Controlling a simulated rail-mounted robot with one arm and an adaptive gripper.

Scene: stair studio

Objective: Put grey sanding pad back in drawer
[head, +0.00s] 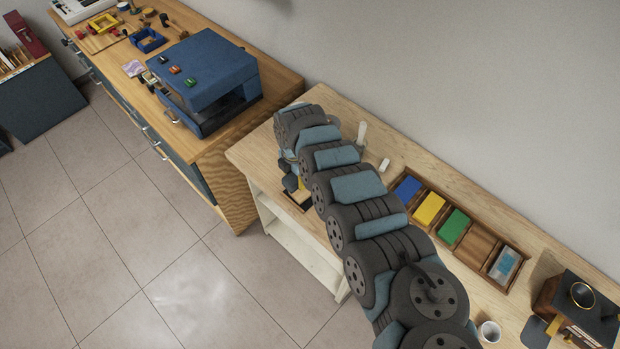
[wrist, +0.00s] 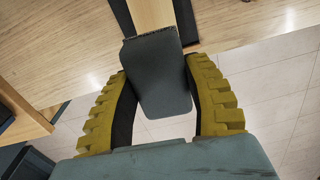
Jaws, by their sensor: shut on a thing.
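My gripper (wrist: 160,88) is shut on the grey sanding pad (wrist: 160,75), a flat dark grey piece between its two yellow ribbed fingers. In the head view my gripper (head: 299,190) is mostly hidden behind my arm, at the left end of the pale wood bench. Below the pad in the wrist view is a dark-edged recess with a wooden floor (wrist: 152,12). It may be an open drawer; I cannot tell. The pad overlaps it in the picture; I cannot tell whether they touch.
A wooden tray (head: 524,257) on the bench holds blue (head: 407,189), yellow (head: 429,208) and green (head: 453,226) pieces; one compartment shows bare wood. A white cup (head: 489,332) stands nearby. A blue machine (head: 205,80) stands on the neighbouring cabinet. Tiled floor (head: 100,230) is clear.

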